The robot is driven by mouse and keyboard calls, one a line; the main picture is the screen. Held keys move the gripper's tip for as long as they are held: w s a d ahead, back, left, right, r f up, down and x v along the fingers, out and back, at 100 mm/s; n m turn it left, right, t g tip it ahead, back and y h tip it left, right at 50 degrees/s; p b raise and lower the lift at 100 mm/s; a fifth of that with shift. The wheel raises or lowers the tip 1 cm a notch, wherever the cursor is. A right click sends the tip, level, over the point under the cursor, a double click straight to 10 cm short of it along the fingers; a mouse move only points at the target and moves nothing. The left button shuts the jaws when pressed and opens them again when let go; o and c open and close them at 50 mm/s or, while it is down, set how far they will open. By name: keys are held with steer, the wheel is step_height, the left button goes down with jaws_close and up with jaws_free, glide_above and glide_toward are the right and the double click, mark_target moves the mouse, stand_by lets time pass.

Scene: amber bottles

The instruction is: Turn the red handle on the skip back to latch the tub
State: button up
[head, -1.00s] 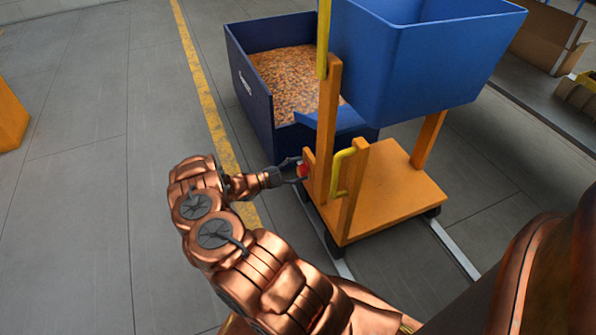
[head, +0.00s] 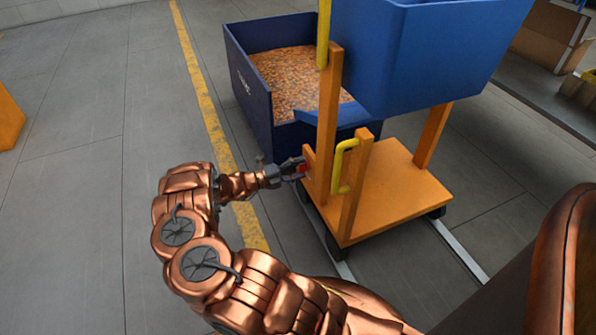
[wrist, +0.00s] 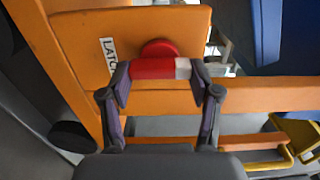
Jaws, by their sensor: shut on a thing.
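The skip is an orange wheeled frame (head: 395,195) carrying a blue tub (head: 420,55), which sits level on its posts. In the wrist view the red handle (wrist: 152,68) is a short bar with a white end, lying crosswise below a round red hub on an orange plate (wrist: 80,45). A label (wrist: 108,55) beginning "LATC" is on the plate, partly cut off by a finger. My gripper (wrist: 160,72) is shut on the red handle, one finger at each end. In the head view my gripper (head: 287,172) is at the frame's left side, and the handle is mostly hidden.
A blue bin (head: 255,100) full of amber bits stands behind the skip. Yellow bars (head: 342,165) rise on the frame near my gripper. Cardboard boxes (head: 545,40) are at the far right.

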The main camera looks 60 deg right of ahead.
steer(key=shift+w, duration=0.1)
stand_by(0.3)
steer(key=o, duration=1.1)
steer(key=shift+o, duration=0.2)
steer(key=v, duration=1.2)
